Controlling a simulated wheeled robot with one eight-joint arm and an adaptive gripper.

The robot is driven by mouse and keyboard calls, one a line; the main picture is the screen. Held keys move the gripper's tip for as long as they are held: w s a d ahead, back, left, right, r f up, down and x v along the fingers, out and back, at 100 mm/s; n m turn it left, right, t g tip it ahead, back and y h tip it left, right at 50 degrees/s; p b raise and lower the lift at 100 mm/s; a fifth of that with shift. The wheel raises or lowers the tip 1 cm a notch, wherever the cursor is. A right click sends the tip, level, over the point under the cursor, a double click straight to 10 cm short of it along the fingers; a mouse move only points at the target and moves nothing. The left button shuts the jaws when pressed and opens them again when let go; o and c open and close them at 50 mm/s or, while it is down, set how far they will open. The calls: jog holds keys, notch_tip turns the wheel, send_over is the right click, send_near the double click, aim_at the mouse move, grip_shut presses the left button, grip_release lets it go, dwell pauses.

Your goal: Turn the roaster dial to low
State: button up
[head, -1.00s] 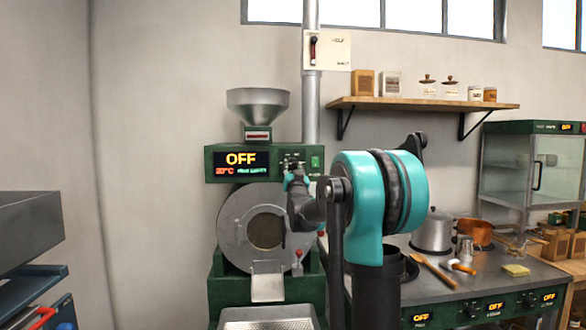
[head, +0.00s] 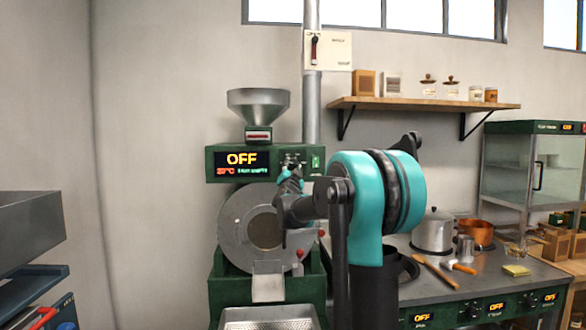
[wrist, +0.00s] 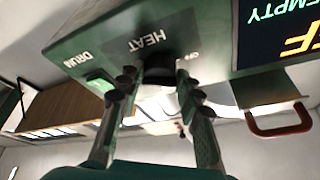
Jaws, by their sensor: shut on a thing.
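The green roaster (head: 218,165) stands against the wall in the head view, and its display (head: 241,159) reads OFF and 20°C. In the wrist view the panel appears upside down, with a black dial (wrist: 158,77) under the label HEAT and a small OFF mark beside it. My gripper (wrist: 157,79) is shut on the dial, one finger on each side. In the head view my gripper (head: 290,174) is at the control panel, right of the display, and mostly hides the dial. The dial's pointer cannot be made out.
A green switch (head: 315,162) sits just right of the dial, and it shows near DRUM in the wrist view (wrist: 100,83). A steel hopper (head: 258,105) is above. A stove counter (head: 440,285) with pots stands at right.

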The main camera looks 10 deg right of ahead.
jog(key=m+g+h, duration=0.1)
jog(key=m, duration=0.2)
jog(key=m+h, duration=0.1)
jog(key=m, duration=0.2)
jog(key=shift+a+r+g, duration=0.1)
jog(key=shift+g, duration=0.3)
jog(key=shift+m+g+h, duration=0.5)
jog(key=shift+m, duration=1.1)
jog(key=o, duration=1.1)
jog(key=shift+o, duration=0.2)
jog(key=v, duration=1.2)
jog(key=shift+r, duration=0.15)
jog(key=shift+a, duration=0.1)
